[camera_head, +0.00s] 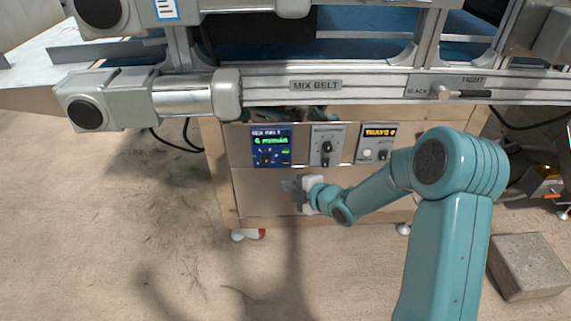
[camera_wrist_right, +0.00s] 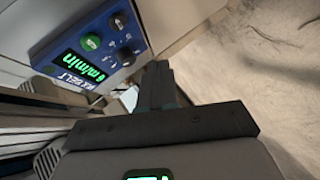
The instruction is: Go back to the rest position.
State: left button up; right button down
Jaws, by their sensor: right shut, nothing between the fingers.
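My right gripper (camera_head: 292,187) is in front of the lower metal panel of the machine in the head view, just below the control panels. Its fingers point left. In the right wrist view the dark fingers (camera_wrist_right: 157,85) are together with nothing between them. The blue mix belt control box (camera_head: 271,147) with a green lit display is a little above and left of the gripper. It also shows in the right wrist view (camera_wrist_right: 88,48), with a green button and a dark knob. I cannot tell whether the gripper touches the panel. My left gripper is not in view.
A conveyor frame labelled MIX BELT (camera_head: 316,85) runs across above the panels. A grey panel with a knob (camera_head: 327,146) and a tray counter panel (camera_head: 377,143) sit to the right of the blue box. A concrete block (camera_head: 528,266) lies at the lower right. The floor at left is open.

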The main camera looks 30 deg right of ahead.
dwell(0.5)
jog(key=s+a+f+m+g+y+p, duration=0.1)
jog(key=s+a+f+m+g, duration=0.2)
jog(key=a+f, duration=0.45)
jog(key=s+a+f+g+y+p, duration=0.15)
jog(key=s+a+f, duration=0.35)
jog(key=a, duration=0.5)
jog(key=s+a+f+m+g, duration=0.2)
jog(key=s+f+m+g, duration=0.1)
jog(key=s+m, duration=0.45)
jog(key=s+a+f+m+g, duration=0.2)
jog(key=s+f+m+g, duration=0.2)
jog(key=s+m, duration=0.35)
pick_arm(q)
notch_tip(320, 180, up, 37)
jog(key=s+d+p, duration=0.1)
jog(key=p, duration=3.3)
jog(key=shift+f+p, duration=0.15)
jog(key=shift+p, duration=0.25)
pick_arm(e)
jog(key=s+a+r, duration=0.1)
jog(key=s+r, duration=0.2)
jog(key=r, duration=3.1)
jog(key=shift+r+g, duration=0.4)
jog(key=shift+g, duration=0.05)
